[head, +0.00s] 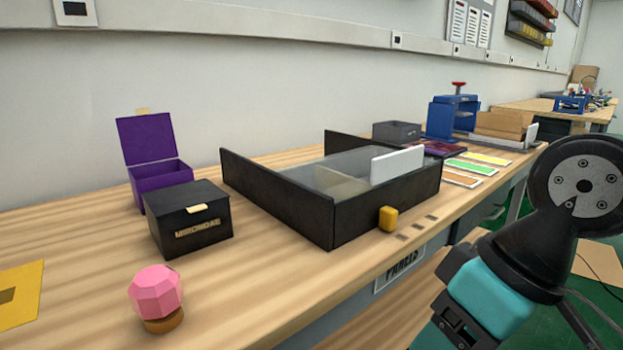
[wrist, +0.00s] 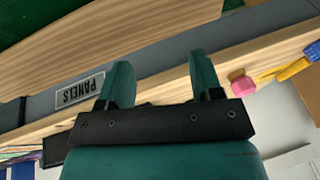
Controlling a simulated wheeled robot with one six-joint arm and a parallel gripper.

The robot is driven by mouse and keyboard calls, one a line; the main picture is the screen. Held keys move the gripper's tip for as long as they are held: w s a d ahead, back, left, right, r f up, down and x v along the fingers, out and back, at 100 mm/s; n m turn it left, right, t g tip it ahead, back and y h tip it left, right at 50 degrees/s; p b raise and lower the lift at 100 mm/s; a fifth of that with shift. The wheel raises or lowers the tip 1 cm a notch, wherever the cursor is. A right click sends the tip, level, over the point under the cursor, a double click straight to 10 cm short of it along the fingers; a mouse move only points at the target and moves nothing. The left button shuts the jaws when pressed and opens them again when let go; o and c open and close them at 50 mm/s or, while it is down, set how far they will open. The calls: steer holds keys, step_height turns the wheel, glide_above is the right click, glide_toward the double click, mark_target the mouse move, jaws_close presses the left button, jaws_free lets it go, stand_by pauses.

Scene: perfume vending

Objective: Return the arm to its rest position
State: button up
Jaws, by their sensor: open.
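My gripper (wrist: 160,78) shows in the wrist view with its two teal fingers apart and nothing between them. Behind the fingers are the table's front edge and a PANELS label (wrist: 80,92), which appears upside down. In the head view my arm stands at the right, beside the front of the table, and the gripper's fingers cannot be made out there. The arm appears apart from the things on the table.
Coloured panels (head: 472,167) and a blue press (head: 452,117) stand farther back. The front-centre tabletop is clear.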

steer(key=s+d+r+p, duration=0.1)
steer(key=r+p, duration=1)
steer(key=p, duration=0.1)
steer(key=s+r+g+p, duration=0.1)
steer(key=s+r+p, duration=0.1)
steer(key=r+p, duration=1)
steer(key=shift+d, duration=0.35)
